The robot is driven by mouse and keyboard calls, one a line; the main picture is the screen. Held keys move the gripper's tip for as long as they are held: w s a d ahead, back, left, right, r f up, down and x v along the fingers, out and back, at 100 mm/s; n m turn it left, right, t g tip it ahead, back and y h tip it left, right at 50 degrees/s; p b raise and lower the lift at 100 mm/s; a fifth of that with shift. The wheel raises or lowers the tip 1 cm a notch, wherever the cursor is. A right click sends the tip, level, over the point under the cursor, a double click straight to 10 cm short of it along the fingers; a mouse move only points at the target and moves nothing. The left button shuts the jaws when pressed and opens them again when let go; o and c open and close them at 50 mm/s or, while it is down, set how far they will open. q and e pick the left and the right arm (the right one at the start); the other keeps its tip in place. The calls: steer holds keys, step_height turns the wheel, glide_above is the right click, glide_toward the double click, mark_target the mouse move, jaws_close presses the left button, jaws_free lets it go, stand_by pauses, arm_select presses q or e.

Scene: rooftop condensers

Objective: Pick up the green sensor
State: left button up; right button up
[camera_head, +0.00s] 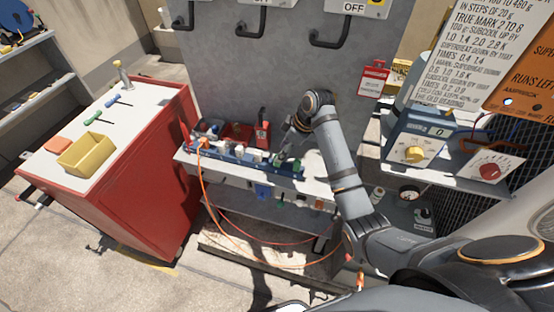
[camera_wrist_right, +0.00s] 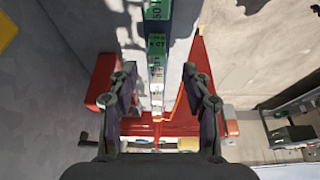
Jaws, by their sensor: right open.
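A green sensor (camera_head: 298,164) shows small on the blue rail (camera_head: 262,167) along the front of the grey shelf in the head view. In the right wrist view, a green labelled block (camera_wrist_right: 157,43) and another green block (camera_wrist_right: 157,10) lie in line on the strip between and beyond my fingers; I cannot tell which one is the sensor. My right gripper (camera_head: 285,150) is open over the rail, just left of the green piece. Its two fingers (camera_wrist_right: 158,75) stand apart on either side of the strip, with nothing held. My left gripper is not in view.
A red cabinet (camera_head: 158,172) with a yellow bin (camera_head: 87,153) stands left. An orange cable (camera_head: 205,190) hangs from the rail's left end. A red device (camera_head: 262,132) stands behind the rail. A blue meter (camera_head: 415,140) is on the right, near my arm.

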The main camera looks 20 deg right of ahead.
steer(key=shift+p+x, duration=0.3)
steer(key=shift+x, duration=0.6)
steer(key=x, duration=0.3)
steer(key=shift+w+f, duration=0.25)
steer(key=shift+f, duration=0.15)
steer(key=shift+c, duration=0.3)
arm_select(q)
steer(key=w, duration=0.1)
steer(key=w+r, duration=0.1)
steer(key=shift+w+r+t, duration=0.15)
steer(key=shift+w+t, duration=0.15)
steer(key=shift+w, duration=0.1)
arm_select(e)
jaws_close()
